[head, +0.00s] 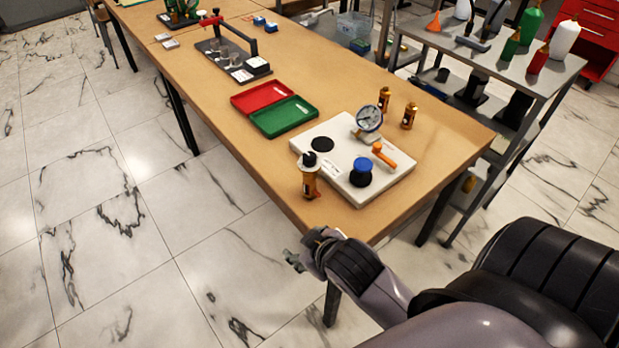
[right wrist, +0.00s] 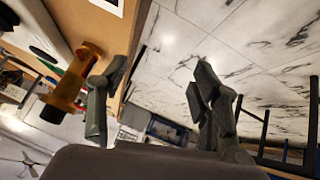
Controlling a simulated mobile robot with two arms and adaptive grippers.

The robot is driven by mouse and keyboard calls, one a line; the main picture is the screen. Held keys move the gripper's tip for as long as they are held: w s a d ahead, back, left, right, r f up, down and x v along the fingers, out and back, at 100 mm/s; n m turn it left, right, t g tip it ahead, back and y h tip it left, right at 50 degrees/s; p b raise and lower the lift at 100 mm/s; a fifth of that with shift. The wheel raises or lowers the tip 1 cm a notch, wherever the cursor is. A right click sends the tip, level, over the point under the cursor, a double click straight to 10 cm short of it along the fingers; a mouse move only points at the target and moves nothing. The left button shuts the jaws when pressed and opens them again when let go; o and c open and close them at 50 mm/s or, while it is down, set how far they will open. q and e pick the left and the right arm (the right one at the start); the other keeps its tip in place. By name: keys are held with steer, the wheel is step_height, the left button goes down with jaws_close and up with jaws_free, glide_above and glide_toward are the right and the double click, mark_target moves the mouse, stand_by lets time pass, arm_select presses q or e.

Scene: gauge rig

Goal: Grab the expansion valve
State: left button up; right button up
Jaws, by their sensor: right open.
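Two similar brass parts (head: 384,99) (head: 409,116) stand behind the plate. My right gripper (head: 307,251) is beyond the table's near edge, just in front of the nearest brass part. In the right wrist view my right gripper (right wrist: 160,72) is open with nothing between its fingers. The brass part (right wrist: 77,80) is beside the left-hand finger, outside the gap. My left gripper is not in view.
The white plate (head: 340,133) carries a gauge (head: 369,119), an orange-handled part (head: 384,154) and a blue knob (head: 362,166). An open red and green case (head: 283,117) lies behind it. A grey shelf (head: 480,50) with bottles stands at right.

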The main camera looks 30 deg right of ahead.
steer(key=w+a+r+n+t+y, duration=0.2)
steer(key=w+a+r+n+t, duration=0.15)
steer(key=w+r+t, duration=0.55)
steer(key=w+a+r+n+t+y, duration=0.2)
steer(key=w+r+n, duration=0.45)
steer(key=r, duration=0.65)
steer(key=a+r+n+g+y, duration=0.5)
steer(key=a+r+n+y, duration=0.6)
steer(key=n+y, duration=0.5)
steer(key=n+g+h, duration=1.4)
steer(key=n+h, duration=0.2)
steer(key=h, duration=0.3)
glide_above(310, 154)
step_height(310, 154, down, 13)
step_height(310, 154, down, 10)
steer(key=shift+f+p, duration=0.2)
steer(key=shift+p, duration=0.55)
steer(key=f, duration=0.1)
steer(key=f+p, duration=0.1)
steer(key=f, duration=0.3)
steer(key=shift+s+a+f, duration=0.15)
steer(key=shift+s+f, duration=0.05)
steer(key=shift+s, duration=0.05)
steer(key=shift+f, duration=0.35)
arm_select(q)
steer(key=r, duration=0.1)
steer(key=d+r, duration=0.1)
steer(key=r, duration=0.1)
